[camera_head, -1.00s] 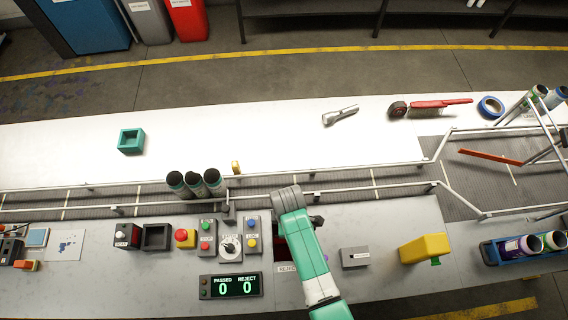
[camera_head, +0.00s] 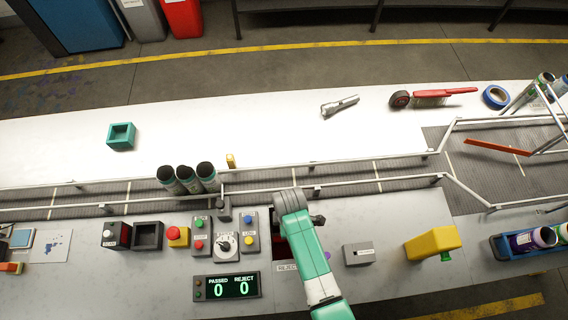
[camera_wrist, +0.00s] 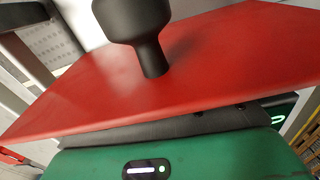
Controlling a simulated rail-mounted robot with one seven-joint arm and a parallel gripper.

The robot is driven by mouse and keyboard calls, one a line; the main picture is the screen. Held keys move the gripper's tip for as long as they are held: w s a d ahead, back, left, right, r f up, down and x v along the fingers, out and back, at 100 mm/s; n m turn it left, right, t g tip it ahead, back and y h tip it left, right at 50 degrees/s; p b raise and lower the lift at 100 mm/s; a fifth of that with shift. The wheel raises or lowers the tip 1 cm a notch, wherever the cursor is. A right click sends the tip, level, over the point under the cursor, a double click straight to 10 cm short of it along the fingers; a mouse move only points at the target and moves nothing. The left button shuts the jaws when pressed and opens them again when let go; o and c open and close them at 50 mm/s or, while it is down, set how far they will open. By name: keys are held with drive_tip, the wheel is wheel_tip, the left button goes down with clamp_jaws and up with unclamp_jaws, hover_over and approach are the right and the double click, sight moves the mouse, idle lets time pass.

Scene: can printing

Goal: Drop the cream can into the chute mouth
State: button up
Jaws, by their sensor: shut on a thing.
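My gripper (camera_head: 300,217) is at the reject chute, over the near side of the bench. In the head view, my arm hides its fingertips. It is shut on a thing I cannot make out. The chute mouth (camera_head: 281,249) shows as a dark red-edged opening just left of my arm, partly covered by it. In the wrist view, a red panel (camera_wrist: 230,60) fills the middle, with a black knob (camera_wrist: 133,18) on a short stem standing on it. A green housing (camera_wrist: 210,157) with a small light is along the bottom. I cannot identify a cream can in either view.
Several dark-topped cans (camera_head: 187,180) stand together on the conveyor (camera_head: 340,177), left of my arm. Control boxes (camera_head: 226,244) and a counter display (camera_head: 228,286) reading 0 and 0 are left of the chute. A grey box (camera_head: 357,254) and yellow tool (camera_head: 432,243) are to the right.

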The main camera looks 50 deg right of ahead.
drive_tip(key=o, duration=1.1)
wheel_tip(320, 180, up, 8)
drive_tip(key=shift+f, duration=0.1)
